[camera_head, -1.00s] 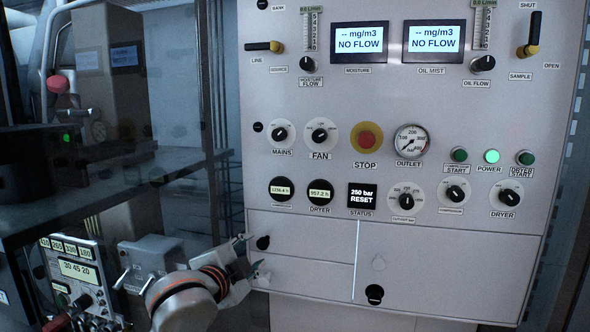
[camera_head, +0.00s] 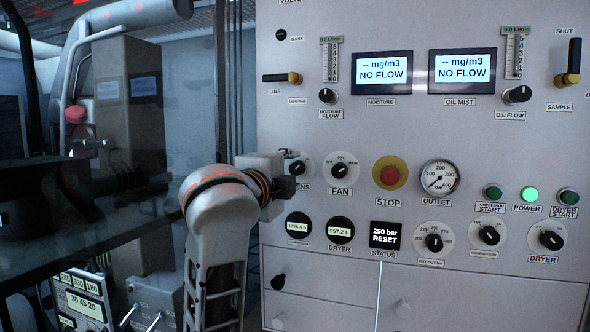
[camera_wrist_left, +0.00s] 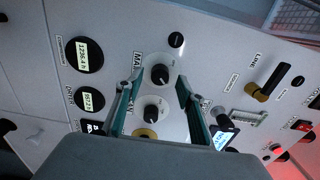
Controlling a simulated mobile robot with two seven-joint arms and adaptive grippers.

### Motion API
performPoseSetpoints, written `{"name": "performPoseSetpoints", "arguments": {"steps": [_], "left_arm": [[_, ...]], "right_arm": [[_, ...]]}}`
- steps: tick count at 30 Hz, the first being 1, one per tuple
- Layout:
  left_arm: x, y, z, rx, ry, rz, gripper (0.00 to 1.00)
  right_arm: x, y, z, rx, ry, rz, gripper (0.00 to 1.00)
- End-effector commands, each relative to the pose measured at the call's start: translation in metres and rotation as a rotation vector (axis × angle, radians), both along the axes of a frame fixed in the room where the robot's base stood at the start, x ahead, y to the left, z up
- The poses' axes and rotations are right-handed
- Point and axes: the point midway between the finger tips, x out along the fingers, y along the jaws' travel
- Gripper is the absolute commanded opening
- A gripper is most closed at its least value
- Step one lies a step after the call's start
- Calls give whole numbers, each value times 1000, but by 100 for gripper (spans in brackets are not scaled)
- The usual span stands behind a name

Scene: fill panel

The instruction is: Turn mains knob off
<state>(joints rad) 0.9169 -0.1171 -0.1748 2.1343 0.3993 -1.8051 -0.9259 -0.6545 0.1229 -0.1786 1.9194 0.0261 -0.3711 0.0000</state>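The mains knob (camera_head: 298,168) is a black pointer knob on a round white dial at the left of the panel's knob row. My left gripper (camera_head: 284,186) is in front of the panel at this dial and hides its lower left part and some of its label. In the left wrist view the left gripper (camera_wrist_left: 160,72) is open, with its two fingers spread on either side of the mains knob (camera_wrist_left: 160,74). It holds nothing, and I cannot tell the gap to the panel. The fan knob (camera_wrist_left: 152,111) also shows between the fingers, nearer the palm.
The red stop button (camera_head: 389,173) and the outlet gauge (camera_head: 439,177) are to the right. Round displays (camera_head: 298,226) sit below the mains dial. A line valve handle (camera_head: 283,78) is above. A dark shelf (camera_head: 90,215) stands at the left.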

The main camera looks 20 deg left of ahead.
Motion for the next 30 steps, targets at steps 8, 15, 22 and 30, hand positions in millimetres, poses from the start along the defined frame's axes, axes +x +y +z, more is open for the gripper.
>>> {"name": "performPoseSetpoints", "arguments": {"steps": [8, 15, 22, 30], "left_arm": [[23, -1, 0, 0, 0, 1, 38], [24, -1, 0, -1, 0, 0, 38], [24, -1, 0, -1, 0, 0, 0], [24, -1, -1, -27, 2, -1, 0]], "right_arm": [[-1, -4, -2, -4, 8, -10, 40], [-1, -5, -2, -3, 9, -12, 40], [-2, -4, -2, -2, 10, -11, 40], [-3, -2, -3, -2, 10, -5, 40]]}}
